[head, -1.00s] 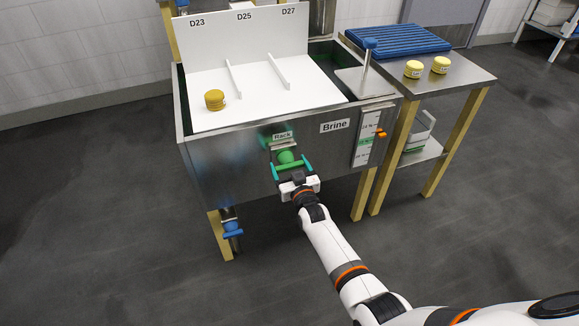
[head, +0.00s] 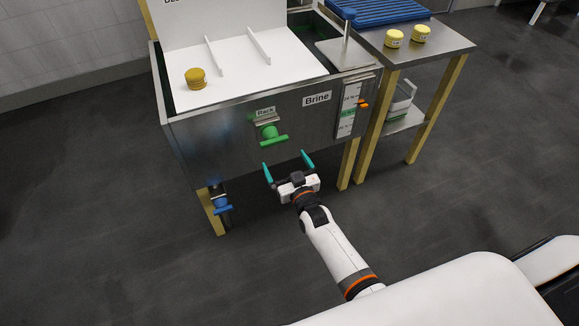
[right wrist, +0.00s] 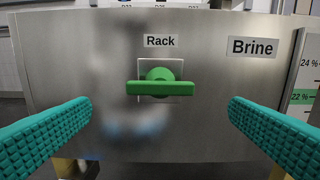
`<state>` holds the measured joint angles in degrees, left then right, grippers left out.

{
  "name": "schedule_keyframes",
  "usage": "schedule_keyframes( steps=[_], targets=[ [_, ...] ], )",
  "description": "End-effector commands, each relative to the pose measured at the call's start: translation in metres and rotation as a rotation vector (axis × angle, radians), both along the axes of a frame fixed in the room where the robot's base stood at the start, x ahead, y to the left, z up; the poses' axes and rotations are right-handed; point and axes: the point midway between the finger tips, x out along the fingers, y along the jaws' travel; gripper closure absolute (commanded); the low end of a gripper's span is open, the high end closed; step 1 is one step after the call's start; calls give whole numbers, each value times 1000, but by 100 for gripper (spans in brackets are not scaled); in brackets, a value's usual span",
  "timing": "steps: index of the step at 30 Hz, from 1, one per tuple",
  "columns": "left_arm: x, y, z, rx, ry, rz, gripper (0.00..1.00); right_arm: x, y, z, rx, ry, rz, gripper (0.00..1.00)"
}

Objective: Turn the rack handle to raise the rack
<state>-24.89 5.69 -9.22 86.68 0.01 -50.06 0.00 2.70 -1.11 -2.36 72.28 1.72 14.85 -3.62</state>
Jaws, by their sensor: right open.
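The green rack handle (head: 270,134) is on the front of the steel brine tank (head: 215,140), under the "Rack" label. In the right wrist view the handle (right wrist: 160,88) has its bar lying level, in the middle of the picture. My right gripper (head: 288,166) is open and empty, with teal fingers spread wide. It is in front of the tank, apart from the handle and lower than it in the head view. The white rack (head: 275,68) is at the tank's top, with a yellow cheese (head: 195,78) on its left part. My left gripper is not in view.
A blue valve handle (head: 222,205) is at the tank's lower left. An orange marker (head: 363,103) is on the scale at right. A side table (head: 440,42) bears two pale cheeses and a blue slatted mat (head: 385,12). The floor in front is clear.

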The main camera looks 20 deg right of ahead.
Motion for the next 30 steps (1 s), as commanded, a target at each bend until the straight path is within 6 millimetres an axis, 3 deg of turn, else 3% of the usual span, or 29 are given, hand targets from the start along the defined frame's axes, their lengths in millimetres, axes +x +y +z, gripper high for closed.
schedule_keyframes(
  steps=[6,24,26,29,30],
  targets=[
    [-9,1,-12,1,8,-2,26,-23,-1,0,-1,1,0,0],
    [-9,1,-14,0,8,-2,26,-26,-1,-2,-1,6,1,0],
    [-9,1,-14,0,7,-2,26,-30,0,-10,-4,35,4,0],
    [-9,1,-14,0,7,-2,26,-48,1,-41,-15,156,20,0],
    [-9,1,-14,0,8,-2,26,-61,2,-60,-22,232,29,0]
  ],
)
